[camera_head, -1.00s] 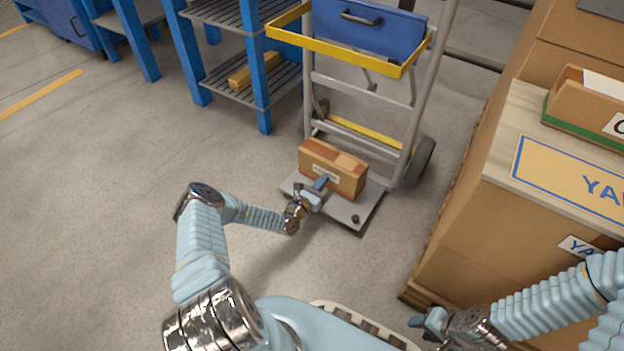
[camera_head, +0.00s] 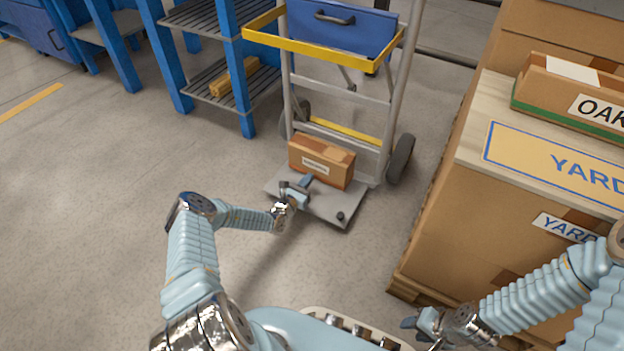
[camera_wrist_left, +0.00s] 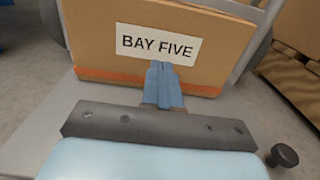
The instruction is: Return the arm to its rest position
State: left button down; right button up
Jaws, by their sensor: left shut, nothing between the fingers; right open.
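My left gripper (camera_head: 297,188) is in front of a small cardboard box (camera_head: 322,161) that sits on the toe plate (camera_head: 325,208) of a hand truck. In the left wrist view the gripper's fingers (camera_wrist_left: 162,85) are shut together with nothing between them, and the box (camera_wrist_left: 205,45) with its "BAY FIVE" label stands just beyond them. Whether the fingertips touch the box I cannot tell. My right gripper (camera_head: 418,322) is low at the right, beside the large carton stack, away from the box; it is open and empty.
Large cartons on a pallet (camera_head: 425,215) rise at the right, with an "OAK" box (camera_head: 560,95) on top. The floor at left is clear.

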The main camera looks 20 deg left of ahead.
pick_arm(q)
jog(key=s, duration=0.1)
jog(key=s+p, duration=0.1)
jog(key=shift+s+a+r, duration=0.15)
jog(key=shift+s+r, duration=0.2)
jog(key=s+p, duration=0.1)
jog(key=s, duration=0.7)
jog(key=shift+a+f+p, duration=0.35)
jog(key=shift+a+p, duration=0.05)
jog(key=shift+a, duration=0.05)
